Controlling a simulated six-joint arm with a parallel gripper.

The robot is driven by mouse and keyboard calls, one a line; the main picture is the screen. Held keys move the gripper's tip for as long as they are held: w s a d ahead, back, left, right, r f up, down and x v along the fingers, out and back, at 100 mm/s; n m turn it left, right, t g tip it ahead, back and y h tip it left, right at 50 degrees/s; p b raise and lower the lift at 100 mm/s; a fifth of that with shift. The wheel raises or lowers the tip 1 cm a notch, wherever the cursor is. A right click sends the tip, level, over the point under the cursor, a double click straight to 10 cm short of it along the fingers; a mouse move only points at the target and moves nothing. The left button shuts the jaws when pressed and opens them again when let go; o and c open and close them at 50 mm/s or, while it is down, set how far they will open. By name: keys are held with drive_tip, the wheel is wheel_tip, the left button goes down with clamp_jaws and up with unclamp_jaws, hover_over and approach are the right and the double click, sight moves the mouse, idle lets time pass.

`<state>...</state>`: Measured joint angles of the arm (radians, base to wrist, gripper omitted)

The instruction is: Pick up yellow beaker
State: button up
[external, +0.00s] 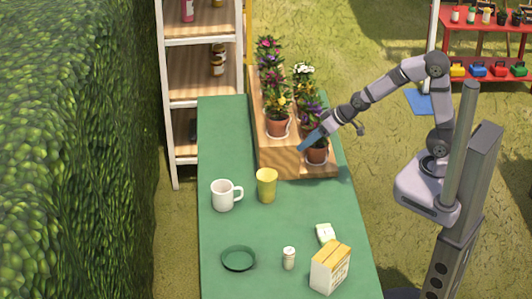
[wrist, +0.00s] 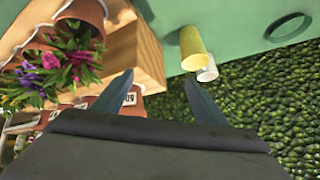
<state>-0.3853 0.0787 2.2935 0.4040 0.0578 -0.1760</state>
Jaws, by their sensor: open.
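The yellow beaker (external: 267,186) stands upright on the green table (external: 305,215), in front of the wooden flower stand and just right of a white mug (external: 222,196). In the wrist view the yellow beaker (wrist: 193,47) shows at upper middle, beyond the fingertips, with the white mug (wrist: 208,73) beside it. My gripper (external: 303,147) is above the right side of the flower stand, up and right of the beaker and apart from it. In the wrist view my gripper's two fingers (wrist: 158,77) are spread with nothing between them.
The wooden stand (external: 277,158) holds several potted flowers close to my gripper, including a pot (external: 317,152) on its low step. A dark green saucer (external: 239,258), a small white jar (external: 289,258), a white item (external: 325,234) and a yellow-white box (external: 330,268) stand nearer the front.

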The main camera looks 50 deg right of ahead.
drive_tip(key=w+a+t+b, duration=0.3)
drive_tip(key=w+a+t, duration=0.4)
drive_tip(key=a, duration=0.5)
drive_tip(key=s+f+t+h, duration=0.1)
drive_tip(key=s+a+f+m+t+h+b, duration=0.1)
drive_tip(key=f+t+h, duration=0.1)
drive_tip(key=shift+s+a+m+t+b, duration=0.3)
drive_tip(key=shift+s+m, duration=0.1)
approach(260, 172)
drive_tip(key=w, duration=0.3)
drive_tip(key=shift+a+r, duration=0.2)
drive_tip(key=shift+r, duration=0.05)
drive_tip(key=shift+w+f+p, duration=0.15)
drive_tip(key=shift+f+p, duration=0.15)
drive_tip(key=shift+f, duration=0.1)
drive_tip(key=shift+w+r, duration=0.15)
drive_tip(key=shift+w, duration=0.45)
drive_tip(key=shift+w+p, duration=0.65)
drive_tip(key=shift+w, duration=2.4)
drive_tip(key=c, duration=1)
drive_tip(key=shift+c, duration=0.2)
wheel_tip(260, 172, up, 10)
drive_tip(key=b, duration=0.1)
